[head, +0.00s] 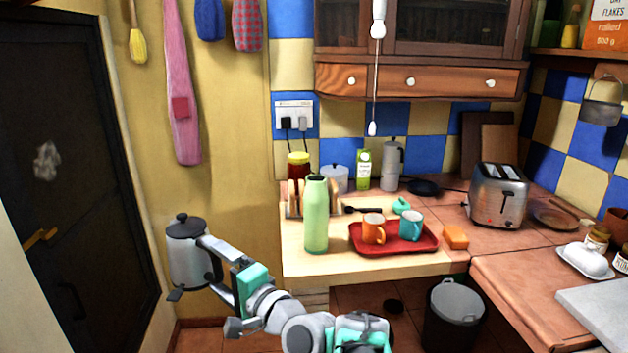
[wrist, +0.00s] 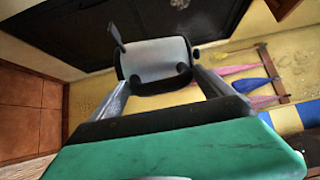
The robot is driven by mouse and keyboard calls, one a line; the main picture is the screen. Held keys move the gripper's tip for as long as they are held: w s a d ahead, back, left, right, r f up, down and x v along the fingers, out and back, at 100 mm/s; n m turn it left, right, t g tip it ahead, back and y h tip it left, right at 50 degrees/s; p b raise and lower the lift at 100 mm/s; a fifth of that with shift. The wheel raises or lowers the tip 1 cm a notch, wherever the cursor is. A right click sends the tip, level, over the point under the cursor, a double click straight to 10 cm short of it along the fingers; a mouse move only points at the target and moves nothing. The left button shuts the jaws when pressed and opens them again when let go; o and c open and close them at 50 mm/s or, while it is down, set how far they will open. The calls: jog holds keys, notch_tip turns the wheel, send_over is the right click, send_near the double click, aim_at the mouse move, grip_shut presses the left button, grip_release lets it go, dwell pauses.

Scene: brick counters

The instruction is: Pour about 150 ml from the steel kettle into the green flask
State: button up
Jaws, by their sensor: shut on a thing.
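The steel kettle (head: 187,262) with its black lid hangs in the air left of the counter, roughly upright in the head view. My gripper (head: 213,262) is shut on the kettle at its right side. The kettle also shows in the wrist view (wrist: 155,60), between the two fingers (wrist: 160,95); its contents are hidden. The green flask (head: 316,220) stands upright on the light wooden counter near its left front corner. The kettle is well to the left of the flask and lower than its top. The inside of the flask cannot be seen.
A red tray (head: 400,248) with an orange mug (head: 373,229) and a teal mug (head: 411,225) lies right of the flask. A rack (head: 295,200) and a red jar (head: 298,166) stand behind it. A dark door (head: 70,150) is at left. Open space lies between kettle and counter.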

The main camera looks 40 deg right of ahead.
jog(key=s+d+r+m+h, duration=0.2)
jog(key=s+d+h, duration=0.1)
jog(key=s+d, duration=0.2)
jog(key=s+d+r+m+h+b, duration=0.1)
jog(key=s+d+m+h, duration=0.1)
jog(key=s+d, duration=0.4)
jog(key=s+d+r+m+g+h, duration=0.1)
jog(key=s+d+h, duration=0.3)
jog(key=d, duration=0.8)
jog(key=shift+s+r+m+h, duration=0.3)
jog(key=shift+s+r+m, duration=0.2)
jog(key=shift+s+r, duration=0.3)
